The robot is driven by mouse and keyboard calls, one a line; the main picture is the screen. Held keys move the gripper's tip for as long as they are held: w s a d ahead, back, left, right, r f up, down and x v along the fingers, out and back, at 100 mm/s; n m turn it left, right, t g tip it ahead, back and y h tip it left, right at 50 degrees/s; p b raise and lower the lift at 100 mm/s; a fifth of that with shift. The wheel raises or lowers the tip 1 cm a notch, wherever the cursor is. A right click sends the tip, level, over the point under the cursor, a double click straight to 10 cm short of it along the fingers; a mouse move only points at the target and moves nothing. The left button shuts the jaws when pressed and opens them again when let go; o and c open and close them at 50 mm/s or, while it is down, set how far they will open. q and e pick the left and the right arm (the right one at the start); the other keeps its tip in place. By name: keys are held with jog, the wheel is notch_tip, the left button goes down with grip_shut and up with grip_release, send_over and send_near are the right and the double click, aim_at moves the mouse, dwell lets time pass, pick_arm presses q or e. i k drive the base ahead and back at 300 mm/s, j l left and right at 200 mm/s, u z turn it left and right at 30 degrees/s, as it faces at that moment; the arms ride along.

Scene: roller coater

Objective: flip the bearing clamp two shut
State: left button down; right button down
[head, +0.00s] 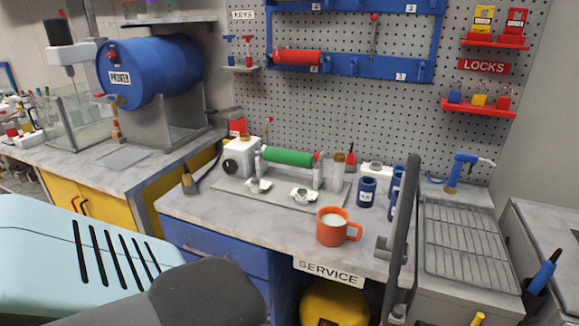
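A green roller (289,157) lies across the roller coater on the service bench, between a white motor housing (241,157) on its left and a white upright (335,171) on its right. Two small white-and-metal clamp-like parts sit on the coater's grey base plate (228,186) in front of the roller: a left one (258,185) and a right one (303,195). I cannot read which is bearing clamp two, and whether either is open or shut is too small to tell. Neither gripper shows clearly; parts of my arms appear at the lower left.
An orange mug (331,228) stands in front of the right clamp part near the bench edge. A blue jar (367,191) stands to its right. A dark upright bar (404,230) crosses the bench's right side. The bench front left of the mug is mostly clear.

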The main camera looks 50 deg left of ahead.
aim_at(270, 118)
jog(key=u, duration=1.65)
jog(key=i+j, duration=0.2)
jog(key=j, duration=0.2)
jog(key=i+j, duration=0.2)
jog(key=j, duration=0.2)
jog(key=i+j, duration=0.25)
jog(key=j+z, duration=0.1)
jog(key=z, duration=1.1)
jog(key=i+z, duration=0.1)
